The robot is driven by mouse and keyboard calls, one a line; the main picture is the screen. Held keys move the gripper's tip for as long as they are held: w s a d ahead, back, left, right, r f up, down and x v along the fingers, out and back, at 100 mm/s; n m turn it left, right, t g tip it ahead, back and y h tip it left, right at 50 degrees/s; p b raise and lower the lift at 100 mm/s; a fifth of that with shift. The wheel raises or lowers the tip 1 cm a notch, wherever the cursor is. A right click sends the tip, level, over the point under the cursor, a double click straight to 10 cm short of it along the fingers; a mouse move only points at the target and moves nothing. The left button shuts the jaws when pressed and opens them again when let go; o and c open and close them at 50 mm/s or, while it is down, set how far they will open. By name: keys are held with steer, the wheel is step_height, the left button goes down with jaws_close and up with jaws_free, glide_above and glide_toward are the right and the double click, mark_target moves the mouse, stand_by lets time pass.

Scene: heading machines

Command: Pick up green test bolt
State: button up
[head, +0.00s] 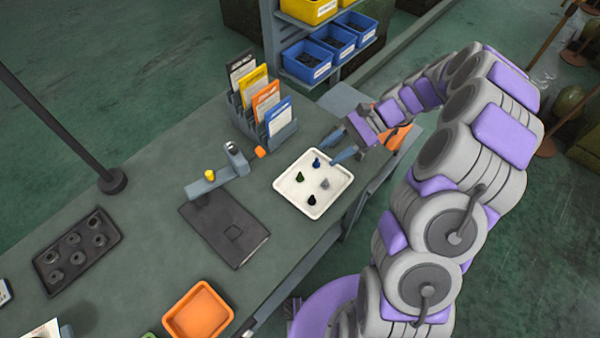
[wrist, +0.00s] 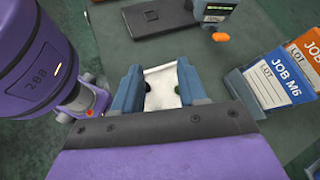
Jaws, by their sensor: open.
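The green test bolt (head: 300,177) stands on the left side of a white tray (head: 283,188) on the workbench. A blue bolt (head: 316,162), a grey bolt (head: 324,184) and a near-black bolt (head: 311,199) share the tray. My gripper (head: 339,145) is open above the tray's upper right edge, apart from the green bolt. In the wrist view, the white tray (wrist: 160,75) shows between the open fingers of my gripper (wrist: 160,86). Dark pieces show beside each finger, partly hidden; one looks greenish (wrist: 177,90).
A card rack (head: 270,134) with job cards stands behind the tray. A blue-grey fixture (head: 215,182) and a dark plate (head: 228,235) lie left of it. An orange bin (head: 198,312) is at the front, and a dark tray (head: 75,252) with round parts is far left.

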steer(key=w+d+f+m+t+y+p, duration=0.25)
steer(key=w+d+f+m, duration=0.3)
steer(key=d+f, duration=0.3)
glide_toward(304, 179)
steer(key=shift+m+t, duration=0.25)
steer(key=shift+m, duration=0.2)
steer(key=a, duration=0.1)
steer(key=a+r, duration=0.1)
steer(key=a, duration=0.1)
steer(key=a+r, duration=0.1)
steer(key=shift+s+a+r, duration=0.1)
steer(key=shift+s+a, duration=0.15)
steer(key=shift+s, duration=0.15)
steer(key=x, duration=0.3)
steer(key=b+x, duration=0.1)
steer(key=shift+w+a+f, duration=0.25)
steer(key=shift+w+f, duration=0.05)
steer(key=shift+w, duration=0.05)
steer(key=shift+a, duration=0.2)
jaws_close()
